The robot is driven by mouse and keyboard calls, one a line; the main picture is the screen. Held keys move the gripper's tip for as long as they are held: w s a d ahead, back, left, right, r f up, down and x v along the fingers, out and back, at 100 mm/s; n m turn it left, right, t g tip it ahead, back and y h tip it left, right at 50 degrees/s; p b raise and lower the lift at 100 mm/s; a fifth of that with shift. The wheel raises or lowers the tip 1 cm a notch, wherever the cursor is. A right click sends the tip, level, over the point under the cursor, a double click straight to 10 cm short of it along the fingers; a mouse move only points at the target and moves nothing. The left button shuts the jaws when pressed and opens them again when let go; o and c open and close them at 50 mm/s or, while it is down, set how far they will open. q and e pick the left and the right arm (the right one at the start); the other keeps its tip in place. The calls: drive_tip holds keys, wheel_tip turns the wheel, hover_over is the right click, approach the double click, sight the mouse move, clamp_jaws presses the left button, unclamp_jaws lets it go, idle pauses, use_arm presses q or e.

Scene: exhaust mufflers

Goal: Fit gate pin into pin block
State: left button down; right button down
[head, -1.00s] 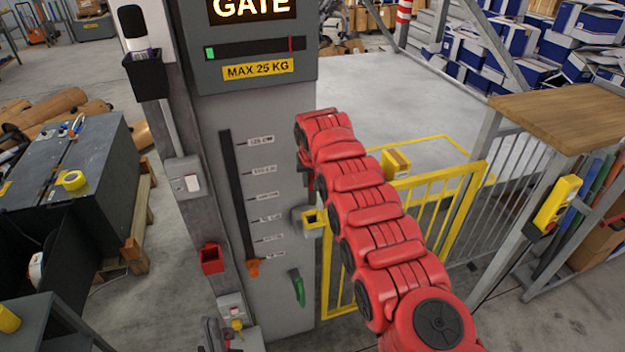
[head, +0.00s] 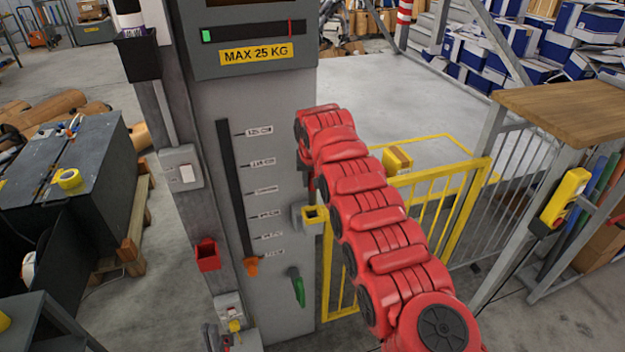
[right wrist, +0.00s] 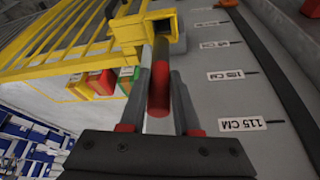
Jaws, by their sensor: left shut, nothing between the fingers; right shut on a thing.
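The gate pin (right wrist: 159,88), a red rod, stands between the fingers of my right gripper (right wrist: 160,72) in the right wrist view. Its far end lines up with the yellow pin block (right wrist: 163,22); I cannot tell whether it enters it. In the head view the pin block (head: 315,214) sits on the grey column beside the gate, with a dark opening on top. My right gripper (head: 305,172) is just above it, largely hidden by my red arm.
The grey column (head: 270,110) carries a height scale, an orange marker (head: 251,265) and a green handle (head: 297,288). The yellow gate (head: 440,205) stands right of it. A red holder (head: 207,255) is on the left post. A wooden-topped table (head: 570,105) stands at right.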

drive_tip(key=shift+f+b, duration=1.45)
drive_tip(key=shift+f, duration=0.65)
drive_tip(key=shift+f+b, duration=1.1)
drive_tip(key=shift+f, duration=0.8)
drive_tip(key=c, duration=0.5)
unclamp_jaws()
drive_tip(key=shift+c, duration=0.2)
drive_tip(key=shift+b+v, duration=0.6)
drive_tip(key=shift+v, duration=0.15)
wheel_tip(320, 180, up, 15)
drive_tip(key=b, duration=0.6)
hover_over(312, 200)
drive_tip(key=s, duration=0.7)
drive_tip(key=shift+w+d+f, duration=0.1)
drive_tip(key=shift+w+d, duration=0.15)
